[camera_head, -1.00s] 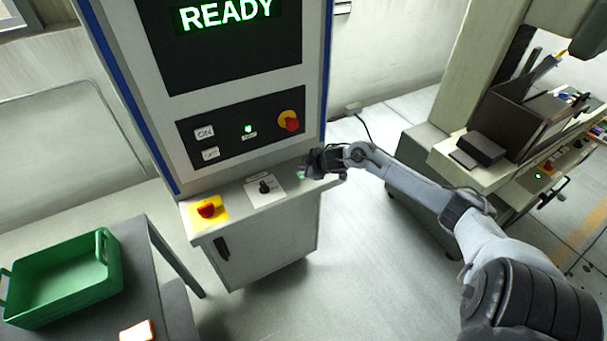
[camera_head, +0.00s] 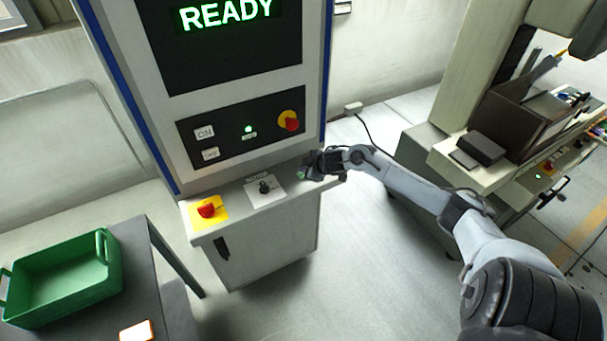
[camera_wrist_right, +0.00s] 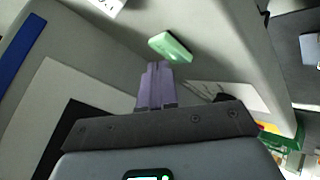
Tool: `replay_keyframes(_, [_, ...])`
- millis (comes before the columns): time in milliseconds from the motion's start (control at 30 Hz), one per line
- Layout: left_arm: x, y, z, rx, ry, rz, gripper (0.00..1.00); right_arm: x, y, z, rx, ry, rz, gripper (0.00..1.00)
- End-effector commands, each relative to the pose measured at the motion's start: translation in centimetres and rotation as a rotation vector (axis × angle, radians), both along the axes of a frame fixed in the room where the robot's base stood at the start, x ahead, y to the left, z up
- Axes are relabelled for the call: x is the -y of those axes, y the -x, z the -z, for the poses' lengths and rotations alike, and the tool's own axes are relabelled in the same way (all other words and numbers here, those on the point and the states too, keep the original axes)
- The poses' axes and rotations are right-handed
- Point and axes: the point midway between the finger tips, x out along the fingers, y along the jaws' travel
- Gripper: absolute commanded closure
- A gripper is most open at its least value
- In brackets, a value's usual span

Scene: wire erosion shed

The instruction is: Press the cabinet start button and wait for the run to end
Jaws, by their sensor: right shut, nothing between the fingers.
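The cabinet (camera_head: 255,190) stands in the middle of the head view, and its screen (camera_head: 226,30) reads READY in green. A green button (camera_head: 302,175) sits at the right end of its ledge, partly hidden by my right gripper (camera_head: 309,170). In the right wrist view the green button (camera_wrist_right: 171,47) lies just beyond the tips of my right gripper (camera_wrist_right: 158,66). The gripper is shut and empty. I cannot tell whether the fingertips touch the button. My left gripper is not in view.
Another red knob (camera_head: 289,121) is on the panel above. A green bin (camera_head: 62,285) stands on the table at left. A machine (camera_head: 520,115) stands at right.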

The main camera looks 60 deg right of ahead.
Motion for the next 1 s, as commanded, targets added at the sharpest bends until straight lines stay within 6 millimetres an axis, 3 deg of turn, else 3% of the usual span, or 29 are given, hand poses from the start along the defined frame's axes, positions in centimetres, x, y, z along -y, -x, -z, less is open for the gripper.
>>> replay_keyframes(1000, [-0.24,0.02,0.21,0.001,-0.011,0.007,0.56,-0.01,0.02,0.8,-0.002,0.0,-0.001,1.0])
